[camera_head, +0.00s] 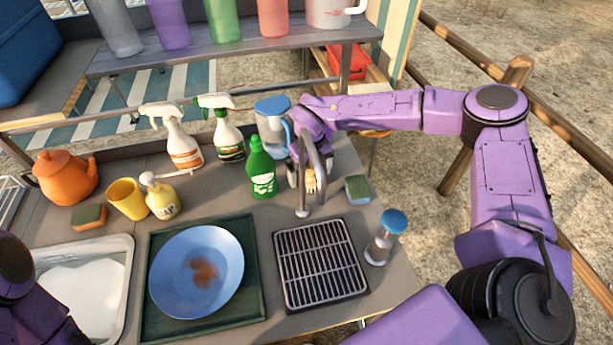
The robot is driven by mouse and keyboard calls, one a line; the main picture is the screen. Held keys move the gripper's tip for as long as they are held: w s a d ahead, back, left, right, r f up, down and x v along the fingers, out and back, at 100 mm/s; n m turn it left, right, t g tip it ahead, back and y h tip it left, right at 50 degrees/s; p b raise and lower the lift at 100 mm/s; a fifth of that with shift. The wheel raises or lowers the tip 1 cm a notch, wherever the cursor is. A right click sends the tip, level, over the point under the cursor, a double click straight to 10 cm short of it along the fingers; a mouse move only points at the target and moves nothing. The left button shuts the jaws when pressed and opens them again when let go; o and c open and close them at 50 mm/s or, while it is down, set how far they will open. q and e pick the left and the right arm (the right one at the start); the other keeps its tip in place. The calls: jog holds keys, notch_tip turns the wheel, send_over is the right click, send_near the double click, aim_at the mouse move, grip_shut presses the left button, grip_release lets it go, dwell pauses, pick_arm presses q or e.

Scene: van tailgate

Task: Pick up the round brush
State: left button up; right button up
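A small tan object that looks like the round brush (311,181) stands on the counter behind the curved metal tap (303,200). The tap and my gripper hide much of it. My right gripper (306,180) reaches down over it from above, with dark fingers around it. Whether the fingers touch or grip it is too small and covered to tell. Part of my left arm shows at the lower left edge. My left gripper is out of view.
A blue-lidded pitcher (272,122) and a green bottle (261,170) stand close left of my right gripper. A sponge (357,189) lies to its right. A black drain rack (320,264), a blue plate (196,296) and a blue-topped dispenser (384,240) are in front.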

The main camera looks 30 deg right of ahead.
jog(key=shift+a, duration=0.1)
jog(key=c, duration=1)
jog(key=shift+o, duration=0.2)
jog(key=shift+r, duration=0.55)
notch_tip(320, 180, up, 11)
jog(key=shift+f+b, duration=0.15)
jog(key=shift+b, duration=0.95)
jog(key=s+d+b, duration=0.2)
jog(key=s+b, duration=0.3)
jog(key=s, duration=1.3)
jog(key=shift+d, duration=0.3)
